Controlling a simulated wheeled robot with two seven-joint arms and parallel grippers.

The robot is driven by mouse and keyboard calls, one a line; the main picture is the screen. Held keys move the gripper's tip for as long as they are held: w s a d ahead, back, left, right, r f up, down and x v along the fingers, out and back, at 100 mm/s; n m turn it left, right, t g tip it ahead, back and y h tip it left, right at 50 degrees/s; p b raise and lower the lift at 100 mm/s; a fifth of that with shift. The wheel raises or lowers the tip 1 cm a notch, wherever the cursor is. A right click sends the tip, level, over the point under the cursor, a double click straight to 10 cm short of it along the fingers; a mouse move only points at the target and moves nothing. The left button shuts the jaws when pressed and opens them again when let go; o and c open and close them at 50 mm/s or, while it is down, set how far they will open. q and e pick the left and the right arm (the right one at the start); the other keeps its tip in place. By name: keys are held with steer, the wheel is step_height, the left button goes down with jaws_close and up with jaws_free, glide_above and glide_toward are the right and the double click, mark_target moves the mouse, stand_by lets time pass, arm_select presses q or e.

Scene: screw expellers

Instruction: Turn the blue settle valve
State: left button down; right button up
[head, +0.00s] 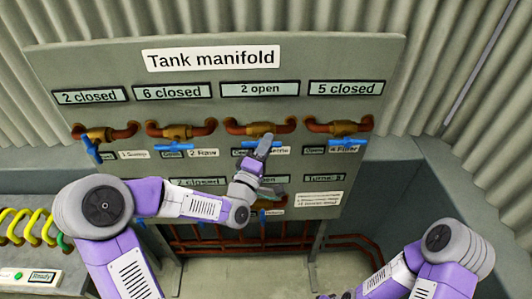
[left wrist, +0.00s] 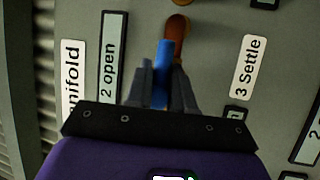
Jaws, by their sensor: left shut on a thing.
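The settle valve (head: 260,128) is a copper pipe fitting third from the left in the upper row on the manifold panel. Its blue handle (left wrist: 165,62) shows upright in the left wrist view, between the fingers of my left gripper (left wrist: 161,82). My left gripper (head: 264,146) is shut on this handle and hides most of it in the head view. The label "3 Settle" (left wrist: 247,68) sits beside the valve. The display above it (head: 260,89) reads "2 open". My right arm is at the lower right, with its gripper out of view.
The other upper valves have blue handles: one at far left (head: 92,150), one by "2 Raw" (head: 175,146) and one by "4 Filter" (head: 347,142). Their displays read "2 closed", "6 closed" and "5 closed". A yellow coil (head: 38,222) stands at left. Pipes (head: 245,240) run below the panel.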

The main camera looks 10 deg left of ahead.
arm_select(q)
steer(key=shift+r, duration=0.2)
stand_by(0.3)
steer(key=c, duration=1.1)
jaws_free()
steer(key=shift+w+d+f, duration=0.1)
steer(key=shift+w, duration=0.05)
steer(key=b+v, duration=0.3)
steer(key=v, duration=0.4)
steer(key=shift+s+f+b, duration=0.15)
steer(key=shift+s+b, duration=0.15)
steer(key=shift+b, duration=0.05)
